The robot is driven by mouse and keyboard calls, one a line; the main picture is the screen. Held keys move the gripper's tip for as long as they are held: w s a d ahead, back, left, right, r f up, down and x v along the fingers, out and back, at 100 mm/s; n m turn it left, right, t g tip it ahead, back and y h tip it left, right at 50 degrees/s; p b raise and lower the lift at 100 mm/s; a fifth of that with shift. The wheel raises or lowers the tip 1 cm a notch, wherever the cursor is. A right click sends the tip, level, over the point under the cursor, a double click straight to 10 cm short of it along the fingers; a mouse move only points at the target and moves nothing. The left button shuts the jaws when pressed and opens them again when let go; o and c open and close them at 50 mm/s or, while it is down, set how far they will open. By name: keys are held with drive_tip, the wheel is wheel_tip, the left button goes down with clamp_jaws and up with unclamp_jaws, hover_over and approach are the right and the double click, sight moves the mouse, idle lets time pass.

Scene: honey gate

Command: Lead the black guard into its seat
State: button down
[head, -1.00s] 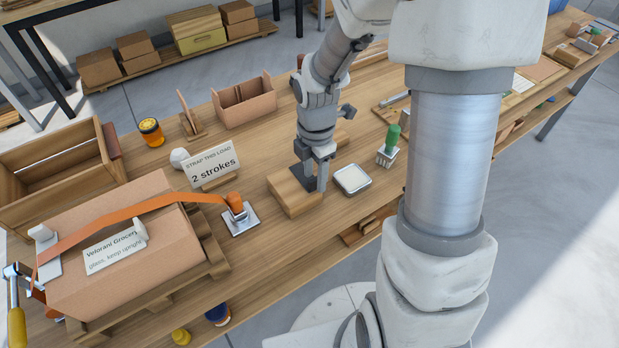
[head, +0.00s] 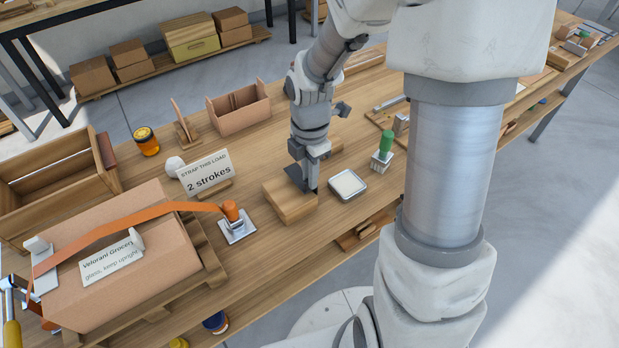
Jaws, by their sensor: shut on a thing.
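The black guard (head: 296,175) is a thin dark plate at the back right edge of a pale wooden block (head: 288,205) on the bench. My gripper (head: 313,186) points down at the block's right end and is shut on the guard. The fingers and the guard's lower edge are partly hidden. I cannot make out the seat, or tell whether the guard touches the block.
A square white-topped tin (head: 347,184) stands close right of the block, with a green-handled brush (head: 384,147) beyond. A "2 strokes" sign (head: 205,174) and a strapped carton (head: 125,250) stand left. Bare bench (head: 290,240) lies in front.

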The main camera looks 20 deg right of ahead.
wheel_tip(320, 180, up, 2)
drive_tip(key=shift+w+r, duration=0.1)
drive_tip(key=shift+r, duration=0.05)
drive_tip(key=s+d+r+p, duration=0.2)
drive_tip(key=s+d+r, duration=0.3)
drive_tip(key=s, duration=0.5)
drive_tip(key=shift+s+d+r, duration=0.2)
drive_tip(key=shift+d+r, duration=0.15)
drive_tip(key=shift+r, duration=0.45)
wheel_tip(320, 180, up, 8)
drive_tip(key=p, duration=0.8)
drive_tip(key=w+a+b, duration=0.2)
drive_tip(key=a, duration=3.1)
drive_tip(key=shift+w, duration=0.2)
drive_tip(key=shift+f, duration=0.4)
drive_tip(key=shift+f, duration=0.25)
drive_tip(key=shift+f, duration=0.1)
